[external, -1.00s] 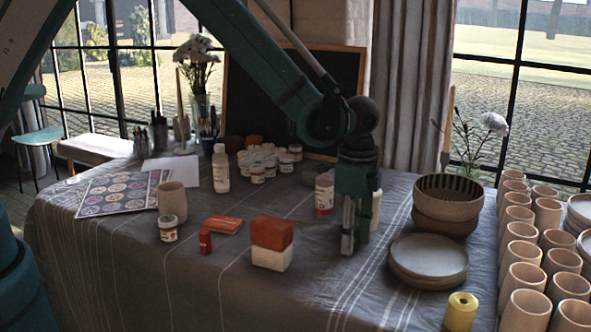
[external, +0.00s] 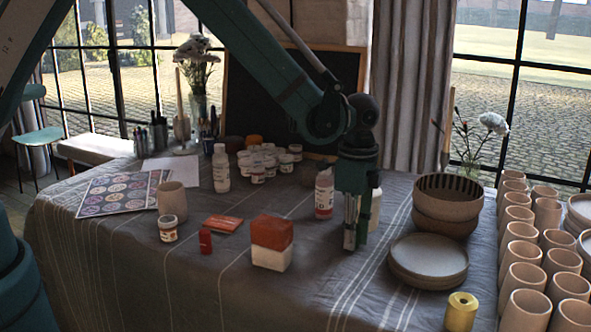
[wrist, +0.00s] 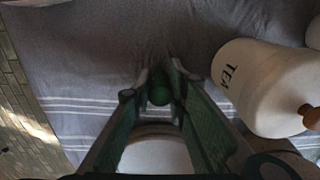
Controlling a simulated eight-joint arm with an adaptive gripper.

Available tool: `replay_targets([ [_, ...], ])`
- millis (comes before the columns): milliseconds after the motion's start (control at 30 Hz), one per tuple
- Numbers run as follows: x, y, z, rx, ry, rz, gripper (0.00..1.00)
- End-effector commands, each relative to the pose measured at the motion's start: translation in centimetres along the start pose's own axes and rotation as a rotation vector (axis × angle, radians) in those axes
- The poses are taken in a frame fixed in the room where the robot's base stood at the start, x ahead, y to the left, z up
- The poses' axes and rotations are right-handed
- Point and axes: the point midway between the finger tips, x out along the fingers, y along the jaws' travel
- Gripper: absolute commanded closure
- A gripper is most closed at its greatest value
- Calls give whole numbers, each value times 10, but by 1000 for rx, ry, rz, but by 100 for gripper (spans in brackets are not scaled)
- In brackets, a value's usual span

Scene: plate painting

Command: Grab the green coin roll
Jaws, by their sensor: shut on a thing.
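My gripper (external: 354,246) points straight down at the table in the external view, between a red-and-white block and a stack of plates. In the wrist view my gripper (wrist: 160,88) is shut on a small dark green roll (wrist: 159,96), which sits between the fingertips. In the external view the roll is hidden by the fingers or too dark to make out.
Plates (external: 428,262), bowls (external: 449,212) and a yellow roll (external: 460,312) are at right. The red-and-white block (external: 271,243) stands at left. Front cloth is clear.

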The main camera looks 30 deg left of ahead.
Motion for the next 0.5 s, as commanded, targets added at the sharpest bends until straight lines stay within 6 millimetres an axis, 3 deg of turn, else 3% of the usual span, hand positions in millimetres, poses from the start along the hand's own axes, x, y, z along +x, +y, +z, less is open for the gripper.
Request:
replay_targets([
  [500, -70, 0, 0, 0, 0, 0, 99],
])
